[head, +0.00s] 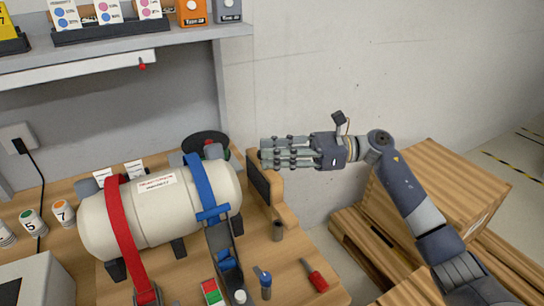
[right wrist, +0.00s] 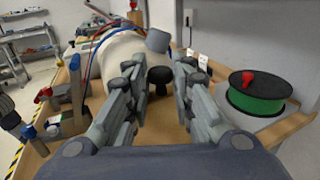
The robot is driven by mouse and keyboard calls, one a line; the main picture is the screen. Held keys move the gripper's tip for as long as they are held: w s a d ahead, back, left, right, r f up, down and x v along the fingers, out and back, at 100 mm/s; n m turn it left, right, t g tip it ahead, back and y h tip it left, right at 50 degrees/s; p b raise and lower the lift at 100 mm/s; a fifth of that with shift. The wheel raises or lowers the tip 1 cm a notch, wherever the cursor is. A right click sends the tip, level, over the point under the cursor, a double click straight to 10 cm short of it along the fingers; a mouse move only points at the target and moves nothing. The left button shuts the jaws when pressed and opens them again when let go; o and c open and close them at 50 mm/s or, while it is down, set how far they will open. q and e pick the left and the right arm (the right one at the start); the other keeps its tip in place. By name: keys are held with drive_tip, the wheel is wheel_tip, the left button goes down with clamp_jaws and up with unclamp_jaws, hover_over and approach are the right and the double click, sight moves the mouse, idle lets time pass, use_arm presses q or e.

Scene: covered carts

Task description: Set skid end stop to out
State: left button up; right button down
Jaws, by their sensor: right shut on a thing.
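A wooden end stop (head: 276,206) with a dark face stands at the right end of the skid. Beside it lies a cream cylinder (head: 150,228), held by a red strap and a blue strap; its end also shows in the right wrist view (right wrist: 118,56). My right gripper (head: 262,153) reaches in from the right, above the end stop's upper end. I cannot tell how the knob joins the stop. My left gripper is not in view.
A green spool (right wrist: 258,98) with a red knob stands close to the right fingers. Wooden crates (head: 455,185) stand below my right arm. A shelf (head: 120,52) hangs above.

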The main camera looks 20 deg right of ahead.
drive_tip(key=shift+r, duration=0.1)
drive_tip(key=c, duration=1.4)
unclamp_jaws()
drive_tip(key=d, duration=0.4)
drive_tip(key=s+d, duration=0.1)
drive_tip(key=d, duration=0.3)
drive_tip(key=s+d, duration=0.1)
drive_tip(key=d, duration=0.3)
drive_tip(key=shift+s, duration=0.15)
